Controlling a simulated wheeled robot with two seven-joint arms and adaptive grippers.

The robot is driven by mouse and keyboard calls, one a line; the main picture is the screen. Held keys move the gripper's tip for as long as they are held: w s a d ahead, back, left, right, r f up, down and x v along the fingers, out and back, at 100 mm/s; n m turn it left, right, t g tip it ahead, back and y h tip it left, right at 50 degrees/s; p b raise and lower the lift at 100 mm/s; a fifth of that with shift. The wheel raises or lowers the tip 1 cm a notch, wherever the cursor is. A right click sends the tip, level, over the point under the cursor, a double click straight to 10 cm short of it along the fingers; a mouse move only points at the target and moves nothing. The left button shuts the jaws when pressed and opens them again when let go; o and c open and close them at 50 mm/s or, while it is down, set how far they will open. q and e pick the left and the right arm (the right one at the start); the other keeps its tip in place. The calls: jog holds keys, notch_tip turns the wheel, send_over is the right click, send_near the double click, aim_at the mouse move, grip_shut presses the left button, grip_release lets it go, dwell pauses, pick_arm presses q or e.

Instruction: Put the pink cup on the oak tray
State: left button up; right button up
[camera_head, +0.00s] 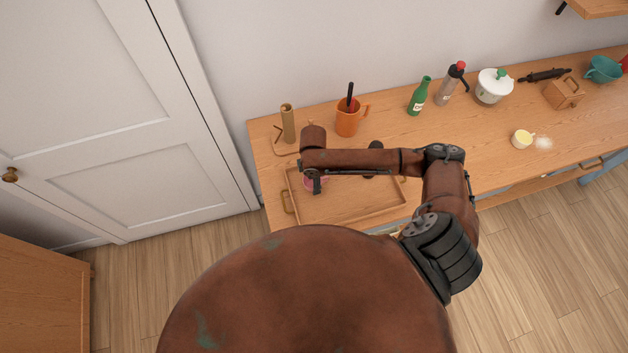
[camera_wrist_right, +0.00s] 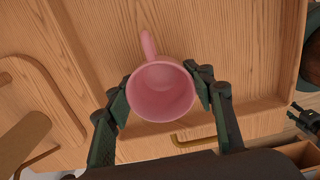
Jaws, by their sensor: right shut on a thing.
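The pink cup (camera_wrist_right: 160,92) is upright between the fingers of my right gripper (camera_wrist_right: 163,82) in the right wrist view, its handle pointing away from the wrist. The fingers are shut on its sides and it looks empty. In the head view only a sliver of the cup (camera_head: 308,183) shows beside my right gripper (camera_head: 316,186). The oak tray (camera_head: 360,198) lies on the counter below, and the cup is over its left part. The tray floor (camera_wrist_right: 235,60) shows around the cup in the wrist view. I cannot tell whether the cup touches it. My left gripper is not in view.
Behind the tray stand a brown cylinder (camera_head: 288,124) and an orange jug (camera_head: 348,120). A green bottle (camera_head: 418,97), a grey bottle (camera_head: 450,88) and a white pot (camera_head: 492,87) stand farther right. The tray's right part looks bare, though my arm hides some.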

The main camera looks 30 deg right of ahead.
jog(key=shift+f, duration=0.1)
jog(key=o, duration=1.2)
jog(key=shift+o, duration=0.2)
notch_tip(320, 180, up, 12)
jog(key=shift+b, duration=0.45)
